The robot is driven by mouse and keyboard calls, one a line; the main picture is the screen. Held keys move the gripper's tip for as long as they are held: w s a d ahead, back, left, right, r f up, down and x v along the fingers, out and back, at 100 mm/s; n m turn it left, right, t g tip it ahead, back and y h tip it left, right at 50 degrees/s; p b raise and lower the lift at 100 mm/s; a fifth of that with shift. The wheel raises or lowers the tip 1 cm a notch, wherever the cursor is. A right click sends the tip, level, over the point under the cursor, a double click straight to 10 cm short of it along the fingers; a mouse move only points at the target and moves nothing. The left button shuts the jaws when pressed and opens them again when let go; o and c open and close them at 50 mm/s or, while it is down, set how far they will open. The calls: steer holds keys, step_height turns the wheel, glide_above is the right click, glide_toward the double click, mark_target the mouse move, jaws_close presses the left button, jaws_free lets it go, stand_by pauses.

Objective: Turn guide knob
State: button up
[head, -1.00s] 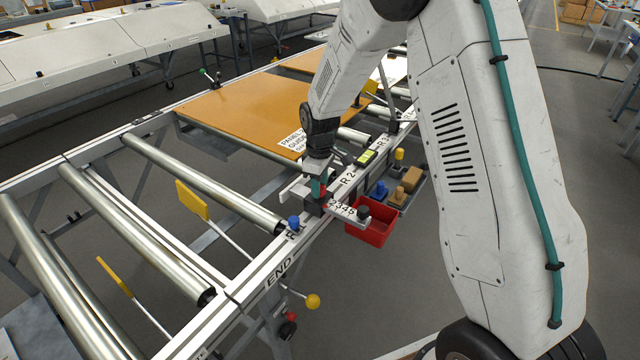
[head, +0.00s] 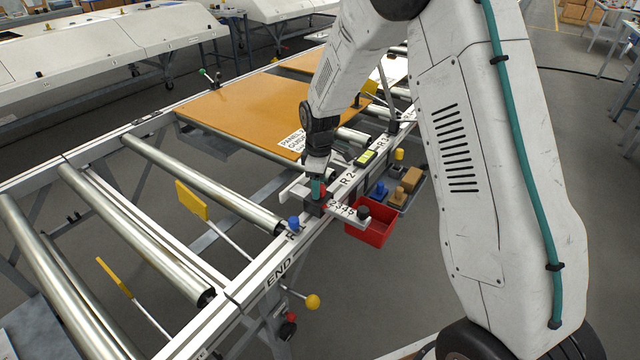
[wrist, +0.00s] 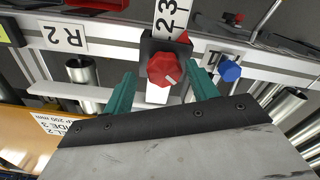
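A red faceted knob (wrist: 163,69) with a pale mark on its face sits on a dark block on the rail in the wrist view. A numbered scale strip (wrist: 172,18) runs out from that block. My gripper (wrist: 160,71) is open. Its two teal fingers reach to either side of the knob, with a gap visible on both sides. In the head view my gripper (head: 319,188) is at the block on the rail, and the knob is mostly hidden there behind the fingers.
A blue knob (head: 293,222) stands on the rail beside the block. A red bin (head: 370,234) hangs below the rail, near a black knob (head: 363,212) on the scale's end. An orange panel (head: 240,112) lies on the rollers behind.

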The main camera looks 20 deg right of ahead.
steer(key=shift+s+f, duration=0.1)
steer(key=shift+s, duration=0.05)
step_height(320, 180, up, 8)
steer(key=shift+f, duration=0.1)
stand_by(0.5)
steer(key=shift+s+m, duration=0.3)
steer(key=shift+m, duration=0.3)
steer(key=s+d+r+m, duration=0.1)
steer(key=s+r+m, duration=0.2)
steer(key=s, duration=0.9)
steer(key=s+d+r+m, duration=0.1)
steer(key=s+r+m, duration=0.3)
steer(key=s+r, duration=0.5)
steer(key=s+d+r+m+t, duration=0.1)
steer(key=s+r+m, duration=0.2)
steer(key=s, duration=1.3)
step_height(320, 180, up, 3)
steer(key=shift+s+f, duration=0.1)
steer(key=shift+s, duration=0.1)
